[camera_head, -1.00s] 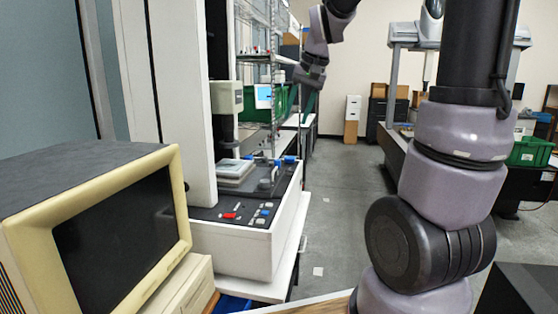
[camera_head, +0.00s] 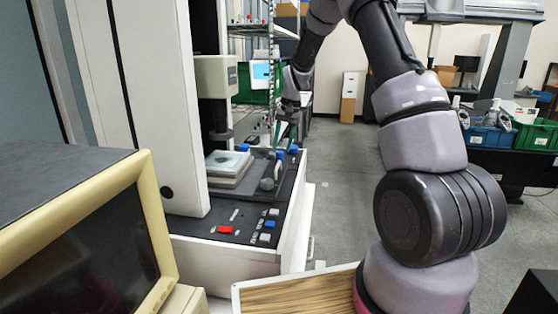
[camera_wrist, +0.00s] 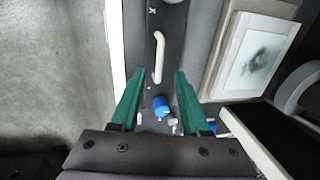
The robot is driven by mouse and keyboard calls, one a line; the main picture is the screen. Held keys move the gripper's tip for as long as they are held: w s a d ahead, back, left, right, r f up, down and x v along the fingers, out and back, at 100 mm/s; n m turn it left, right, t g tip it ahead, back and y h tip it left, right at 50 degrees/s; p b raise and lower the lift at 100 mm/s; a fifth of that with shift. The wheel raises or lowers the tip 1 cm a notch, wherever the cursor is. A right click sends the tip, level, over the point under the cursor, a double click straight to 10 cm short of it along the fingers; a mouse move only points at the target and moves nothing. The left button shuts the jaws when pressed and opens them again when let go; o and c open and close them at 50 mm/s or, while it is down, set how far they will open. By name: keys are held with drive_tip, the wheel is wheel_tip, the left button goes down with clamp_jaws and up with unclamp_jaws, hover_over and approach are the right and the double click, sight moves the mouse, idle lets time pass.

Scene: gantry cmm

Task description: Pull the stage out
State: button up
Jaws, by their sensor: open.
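The stage (camera_head: 228,166) is a pale square plate with a glass top and a dark patch, on the dark deck of the white machine. It also shows at the upper right of the wrist view (camera_wrist: 257,60). A white bar handle (camera_wrist: 159,56) stands on a dark strip marked X beside the stage. My gripper (camera_wrist: 160,72) has green fingers, open and empty, spread either side of the handle's near end in the wrist view. I cannot tell how high above it they are. In the head view my gripper (camera_head: 284,132) is over the deck's right side.
Blue knobs (camera_head: 279,153) stand on the deck near my gripper; one (camera_wrist: 160,105) shows between the fingers. A red button (camera_head: 225,229) is on the front panel. A beige monitor (camera_head: 150,225) stands at near left. The floor (camera_head: 335,195) to the right is clear.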

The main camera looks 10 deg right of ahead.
sight(278, 165)
drive_tip(key=f, duration=0.3)
drive_tip(key=a+f, duration=0.1)
drive_tip(key=f, duration=0.3)
drive_tip(key=shift+w+a, duration=0.2)
drive_tip(key=shift+r, duration=0.1)
clamp_jaws()
idle(1.0)
